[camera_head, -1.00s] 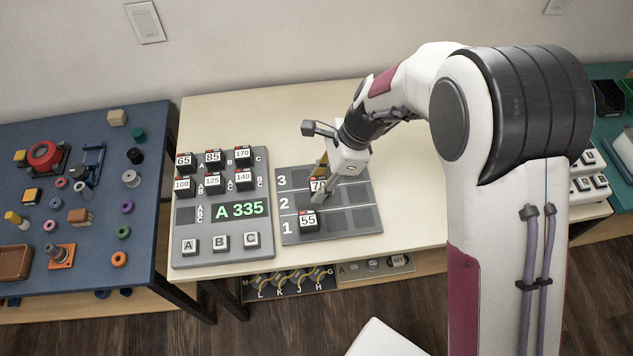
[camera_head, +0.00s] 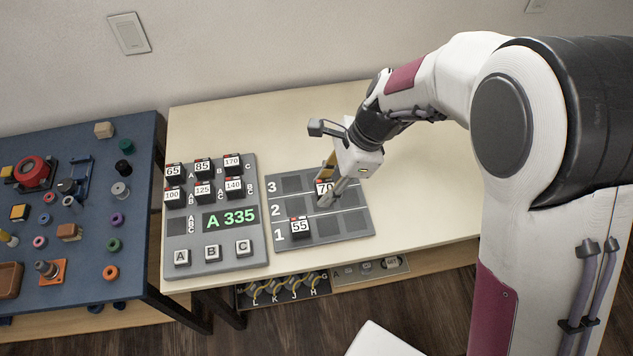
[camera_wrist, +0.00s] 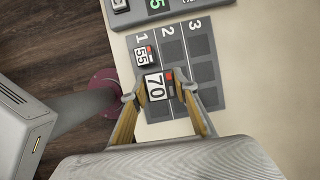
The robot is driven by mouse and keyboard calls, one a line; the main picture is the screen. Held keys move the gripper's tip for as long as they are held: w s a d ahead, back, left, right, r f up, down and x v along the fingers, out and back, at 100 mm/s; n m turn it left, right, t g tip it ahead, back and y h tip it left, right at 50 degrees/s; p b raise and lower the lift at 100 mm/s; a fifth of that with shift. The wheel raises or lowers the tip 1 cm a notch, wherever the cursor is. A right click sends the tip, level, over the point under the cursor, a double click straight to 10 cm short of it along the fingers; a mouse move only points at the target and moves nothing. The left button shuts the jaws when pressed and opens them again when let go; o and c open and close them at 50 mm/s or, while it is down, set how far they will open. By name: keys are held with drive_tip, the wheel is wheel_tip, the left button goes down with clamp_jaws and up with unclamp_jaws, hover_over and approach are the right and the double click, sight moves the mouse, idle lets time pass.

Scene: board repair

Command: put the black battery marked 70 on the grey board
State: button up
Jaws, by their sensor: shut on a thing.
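The black battery marked 70 (camera_head: 325,187) has a white top label with a red mark. My gripper (camera_head: 334,192) is shut on it, one finger on each side. In the wrist view the battery (camera_wrist: 157,88) sits between the two fingertips (camera_wrist: 158,92), over rows 1 and 2 of the grey board (camera_wrist: 212,70). The grey board (camera_head: 262,210) has rows numbered 1, 2 and 3 with dark square slots. The battery appears to be above the board; its underside is hidden, so the gap cannot be told.
A battery marked 55 (camera_head: 300,227) stands in row 1's first slot. Free table (camera_head: 420,215) lies right of the board.

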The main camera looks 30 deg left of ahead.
drive_tip(key=shift+s+d, duration=0.85)
drive_tip(key=shift+d, duration=0.2)
drive_tip(key=shift+f, duration=0.1)
approach(322, 227)
drive_tip(key=shift+x, duration=2.6)
drive_tip(key=shift+s+a+f, duration=0.1)
drive_tip(key=shift+a+f, duration=0.1)
drive_tip(key=shift+f, duration=0.2)
drive_tip(key=o, duration=1.2)
drive_tip(key=shift+o, duration=0.2)
drive_tip(key=shift+r, duration=0.1)
